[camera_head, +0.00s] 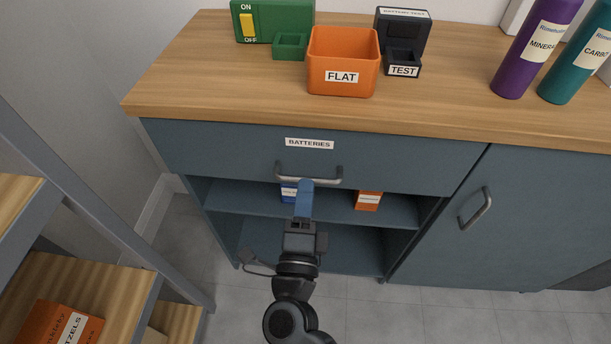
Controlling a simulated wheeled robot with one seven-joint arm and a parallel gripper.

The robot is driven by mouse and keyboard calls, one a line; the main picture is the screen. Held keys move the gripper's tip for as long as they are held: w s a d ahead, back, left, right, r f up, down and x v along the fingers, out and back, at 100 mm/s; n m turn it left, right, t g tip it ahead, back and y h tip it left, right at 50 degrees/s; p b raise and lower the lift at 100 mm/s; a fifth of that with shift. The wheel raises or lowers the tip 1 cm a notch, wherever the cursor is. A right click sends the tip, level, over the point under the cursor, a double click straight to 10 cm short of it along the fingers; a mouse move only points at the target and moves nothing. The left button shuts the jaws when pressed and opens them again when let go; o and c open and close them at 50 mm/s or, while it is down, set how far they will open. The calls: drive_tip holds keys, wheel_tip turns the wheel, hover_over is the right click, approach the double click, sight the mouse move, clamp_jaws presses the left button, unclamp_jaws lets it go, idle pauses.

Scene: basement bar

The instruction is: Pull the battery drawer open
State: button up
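The battery drawer (240,152) is a blue-grey front labelled "BATTERIES", under the wooden counter, and looks closed. Its grey bar handle (309,180) runs across the lower middle of the front. My gripper (305,185) has blue fingers that reach up to the handle's bar from the near side. The fingertips overlap the handle's left-centre part in the picture. I cannot tell whether they touch or grip it. The fingers appear as one blue shape, so their gap is hidden.
The counter (185,85) holds an orange FLAT bin (343,62), a black tester (402,42), a green switch box (272,20) and bottles (535,45). A cabinet door (510,220) is at right. Open shelves lie below the drawer. A wooden-shelved rack (85,285) stands at left.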

drive_tip(key=shift+w+d+r, duration=0.1)
drive_tip(key=shift+w+r, duration=0.1)
drive_tip(key=shift+w, duration=0.7)
drive_tip(key=shift+w+r, duration=0.15)
drive_tip(key=shift+w, duration=0.75)
drive_tip(key=shift+c, duration=0.4)
clamp_jaws()
